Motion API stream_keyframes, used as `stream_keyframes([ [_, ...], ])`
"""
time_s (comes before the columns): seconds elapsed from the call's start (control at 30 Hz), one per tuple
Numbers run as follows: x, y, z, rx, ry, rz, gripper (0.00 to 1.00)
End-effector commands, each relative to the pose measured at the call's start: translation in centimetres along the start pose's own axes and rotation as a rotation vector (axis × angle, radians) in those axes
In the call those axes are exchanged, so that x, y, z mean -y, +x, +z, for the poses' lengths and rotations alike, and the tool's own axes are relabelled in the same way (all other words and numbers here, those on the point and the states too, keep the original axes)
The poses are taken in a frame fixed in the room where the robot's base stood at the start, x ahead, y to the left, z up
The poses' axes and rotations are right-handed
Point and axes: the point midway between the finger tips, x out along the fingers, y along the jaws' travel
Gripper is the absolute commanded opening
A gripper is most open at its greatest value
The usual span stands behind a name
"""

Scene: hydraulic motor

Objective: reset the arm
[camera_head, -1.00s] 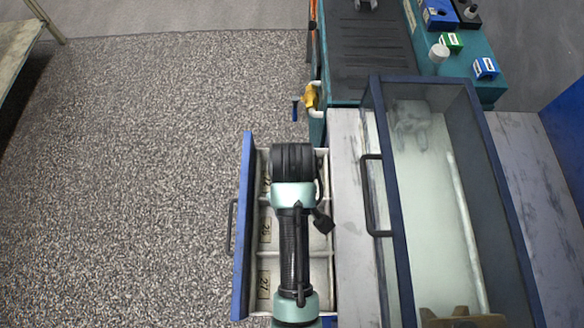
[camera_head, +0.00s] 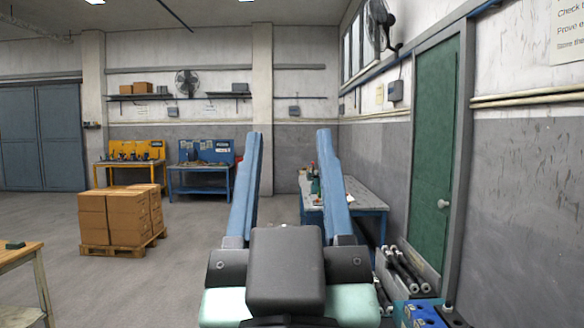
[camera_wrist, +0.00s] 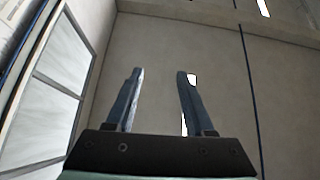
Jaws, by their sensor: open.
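My gripper (camera_head: 288,140) is raised in front of the body camera, its two blue fingers pointing up and spread apart. Nothing is between them. The wrist view also shows my gripper (camera_wrist: 160,80) open and empty, with a grey wall and the ceiling beyond it. The black and pale green wrist part of my arm shows at the bottom middle of the head view. The gripper touches nothing that I can see.
A pallet of cardboard boxes (camera_head: 120,215) stands on the floor at left. Workbenches (camera_head: 205,165) stand at the back. A table (camera_head: 350,190) lies behind the gripper at right, near a green door (camera_head: 435,150). A wooden table (camera_head: 20,260) is at lower left. Open floor lies between.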

Motion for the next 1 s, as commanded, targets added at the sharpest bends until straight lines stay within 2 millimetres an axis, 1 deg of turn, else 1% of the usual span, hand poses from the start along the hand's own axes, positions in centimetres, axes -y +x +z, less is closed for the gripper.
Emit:
stream_keyframes([
  [0.03, -0.1, -0.3, -2.2, -0.063, 0.02, 0.004, 0.54],
  [0.1, -0.3, -0.6, -3.9, -0.117, 0.036, 0.009, 0.54],
  [0.17, -0.4, -0.8, -4.7, -0.142, 0.044, 0.011, 0.54],
  [0.23, -0.4, -0.8, -5.0, -0.151, 0.047, 0.012, 0.54],
  [0.47, -0.4, -0.7, -4.9, -0.147, 0.045, 0.011, 0.54],
  [0.57, -0.4, -0.1, -5.7, -0.146, 0.045, 0.011, 0.54],
  [0.7, -0.5, 1.5, -7.6, -0.145, 0.044, 0.011, 0.54],
  [0.8, -0.6, 2.2, -8.6, -0.144, 0.044, 0.01, 0.54],
  [1.0, -0.5, 2.0, -8.3, -0.144, 0.044, 0.01, 0.54],
])
